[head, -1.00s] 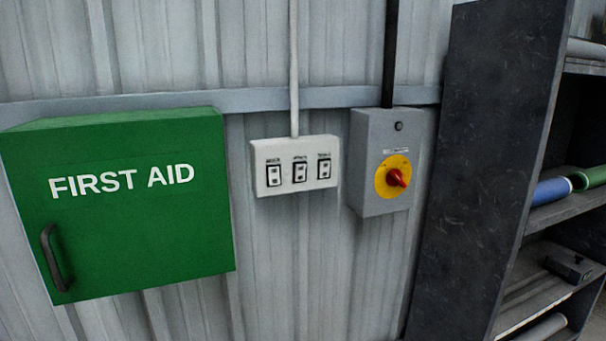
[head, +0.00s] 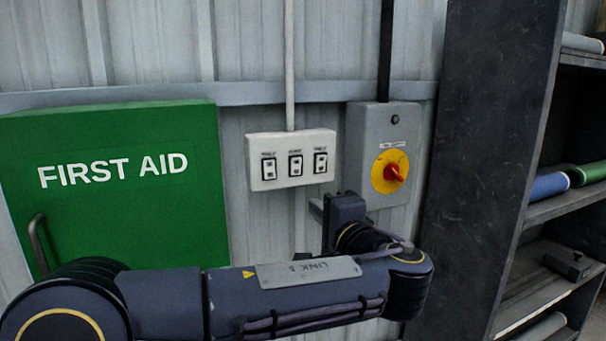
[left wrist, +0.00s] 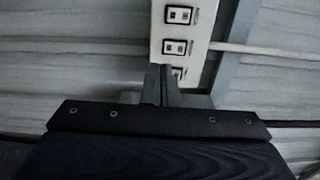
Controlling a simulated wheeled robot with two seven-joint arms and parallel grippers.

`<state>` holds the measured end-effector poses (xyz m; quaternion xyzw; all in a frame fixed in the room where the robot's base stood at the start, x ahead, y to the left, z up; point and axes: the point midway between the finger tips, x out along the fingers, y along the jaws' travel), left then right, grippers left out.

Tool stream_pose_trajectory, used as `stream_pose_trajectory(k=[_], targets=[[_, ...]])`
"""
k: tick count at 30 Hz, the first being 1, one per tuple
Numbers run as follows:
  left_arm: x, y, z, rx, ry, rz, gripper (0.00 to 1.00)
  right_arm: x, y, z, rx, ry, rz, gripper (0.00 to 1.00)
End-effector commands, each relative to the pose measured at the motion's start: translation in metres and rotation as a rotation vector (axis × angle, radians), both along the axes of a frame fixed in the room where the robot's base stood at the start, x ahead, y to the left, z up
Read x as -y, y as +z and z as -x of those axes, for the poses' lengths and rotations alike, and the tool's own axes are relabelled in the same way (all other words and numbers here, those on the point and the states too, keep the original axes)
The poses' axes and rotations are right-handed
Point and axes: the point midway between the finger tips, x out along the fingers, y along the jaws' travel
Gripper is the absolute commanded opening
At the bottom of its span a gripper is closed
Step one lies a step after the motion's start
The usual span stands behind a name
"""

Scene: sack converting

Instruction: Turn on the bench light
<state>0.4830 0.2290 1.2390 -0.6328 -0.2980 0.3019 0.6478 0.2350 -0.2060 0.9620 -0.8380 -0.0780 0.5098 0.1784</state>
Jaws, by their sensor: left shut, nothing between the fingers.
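A white switch box (head: 291,160) with three rocker switches in a row hangs on the corrugated wall. Each switch has a small dark label above it, too blurred to read, so I cannot tell which is the bench light's or which way the rockers are set. My left gripper (head: 316,206) is just below the box's right end, shut and empty, apart from the switches as far as I can see. In the left wrist view the closed fingers (left wrist: 162,68) point towards the switch box (left wrist: 184,45) and partly cover its lowest-shown switch. My right gripper is not in view.
A grey isolator box (head: 370,135) with a red knob on a yellow disc is close right of the switches. A green first aid cabinet (head: 115,215) is on the left. A dark shelf unit (head: 490,130) with rolls stands right. A conduit (head: 290,60) rises above the switches.

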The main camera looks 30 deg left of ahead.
Motion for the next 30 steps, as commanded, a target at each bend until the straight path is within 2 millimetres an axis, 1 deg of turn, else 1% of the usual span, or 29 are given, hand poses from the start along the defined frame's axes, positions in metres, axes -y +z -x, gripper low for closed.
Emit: stream_pose_trajectory(k=[1, 3, 6, 17, 20, 23, 30], targets=[[0.010, 0.007, -0.004, 0.031, -0.007, -0.028, 0.00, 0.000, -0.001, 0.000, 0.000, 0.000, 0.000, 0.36], [0.019, 0.016, -0.006, 0.066, -0.011, -0.056, 0.00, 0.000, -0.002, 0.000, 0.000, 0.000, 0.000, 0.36], [0.024, 0.022, -0.007, 0.091, -0.012, -0.075, 0.00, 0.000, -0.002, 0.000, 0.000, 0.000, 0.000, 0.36], [0.023, 0.024, -0.008, 0.093, -0.012, -0.077, 0.00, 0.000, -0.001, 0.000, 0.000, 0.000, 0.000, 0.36], [0.017, 0.025, -0.013, 0.093, -0.011, -0.077, 0.00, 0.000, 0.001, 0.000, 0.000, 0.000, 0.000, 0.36], [0.006, 0.027, -0.022, 0.093, -0.009, -0.076, 0.00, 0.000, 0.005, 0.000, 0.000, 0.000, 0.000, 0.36], [-0.033, 0.034, -0.055, 0.091, -0.007, -0.078, 0.00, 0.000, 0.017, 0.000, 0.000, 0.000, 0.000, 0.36]])
